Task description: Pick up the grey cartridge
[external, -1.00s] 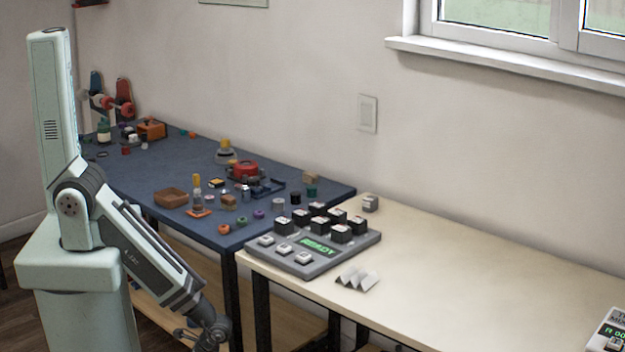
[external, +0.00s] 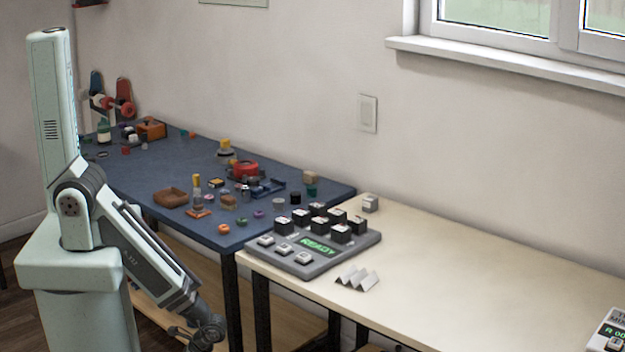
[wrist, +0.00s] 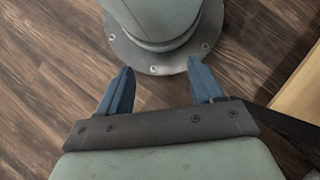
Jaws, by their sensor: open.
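A small grey block (external: 370,203), which looks like the grey cartridge, sits on the cream table just behind the right rear corner of the grey board in the external view. Its details are too small to make out. My gripper (wrist: 160,64) is open and empty in the wrist view, with its two blue fingers apart. It points down at the wooden floor and my own base. In the external view my wrist hangs low at the bottom edge, left of the cream table, far from the block. The fingers are not clear there.
The grey board (external: 322,252) holds several black blocks, white keys and a green READY screen. A zigzag grey piece (external: 357,279) lies in front of it. The blue table (external: 150,170) is cluttered. The cream table (external: 470,270) is clear in its middle; a device (external: 608,332) stands far right.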

